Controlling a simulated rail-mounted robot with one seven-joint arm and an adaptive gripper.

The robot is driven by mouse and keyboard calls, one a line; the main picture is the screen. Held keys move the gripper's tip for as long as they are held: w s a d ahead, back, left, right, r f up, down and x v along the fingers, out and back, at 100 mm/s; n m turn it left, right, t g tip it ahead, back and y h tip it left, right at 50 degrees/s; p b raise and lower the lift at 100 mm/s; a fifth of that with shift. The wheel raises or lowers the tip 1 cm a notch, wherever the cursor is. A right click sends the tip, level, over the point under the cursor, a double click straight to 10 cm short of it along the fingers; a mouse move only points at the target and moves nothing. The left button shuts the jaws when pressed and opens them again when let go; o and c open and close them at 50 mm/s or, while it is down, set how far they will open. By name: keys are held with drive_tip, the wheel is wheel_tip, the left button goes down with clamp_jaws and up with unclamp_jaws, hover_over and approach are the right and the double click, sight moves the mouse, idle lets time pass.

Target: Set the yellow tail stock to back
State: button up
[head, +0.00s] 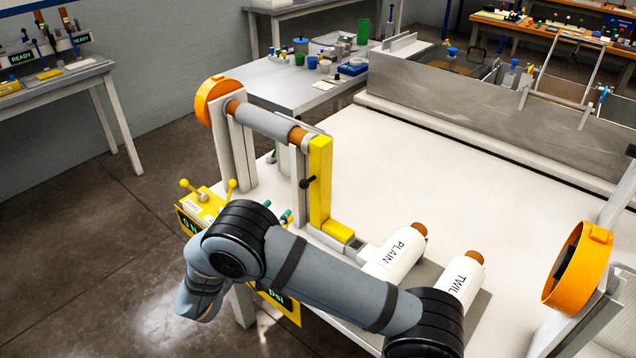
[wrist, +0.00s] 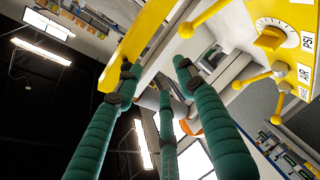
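The yellow tail stock (head: 320,185) is an upright yellow post on a grey base, at the right end of a grey roll (head: 262,122) in the head view. A black lever knob (head: 308,182) sits on its near left side. In the wrist view a long yellow bar, likely the tail stock (wrist: 138,42), crosses the upper middle. My gripper (head: 278,212) is mostly hidden behind my arm in the head view; only teal fingertips show, just left of and below the post. In the wrist view my gripper (wrist: 159,78) has its teal fingers spread, with nothing between them.
A yellow control box (head: 202,208) with levers is left of my gripper; its dial (wrist: 275,35) shows close by. White rolls marked PLAIN (head: 398,255) and TWILL (head: 458,282) lie right of my arm. An orange wheel (head: 578,268) stands far right. The white tabletop (head: 440,180) behind is clear.

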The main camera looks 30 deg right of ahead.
sight(302, 188)
wheel_tip(302, 188, up, 4)
drive_tip(key=s+d+m+h, duration=0.2)
drive_tip(key=m, duration=0.4)
drive_tip(key=p+x, duration=0.2)
drive_tip(key=x, duration=0.8)
drive_tip(key=shift+s+d+p, duration=0.1)
drive_tip(key=shift+s+p, duration=0.05)
drive_tip(key=shift+p, duration=0.25)
drive_tip(key=shift+c, duration=0.8)
drive_tip(key=c, duration=0.8)
clamp_jaws()
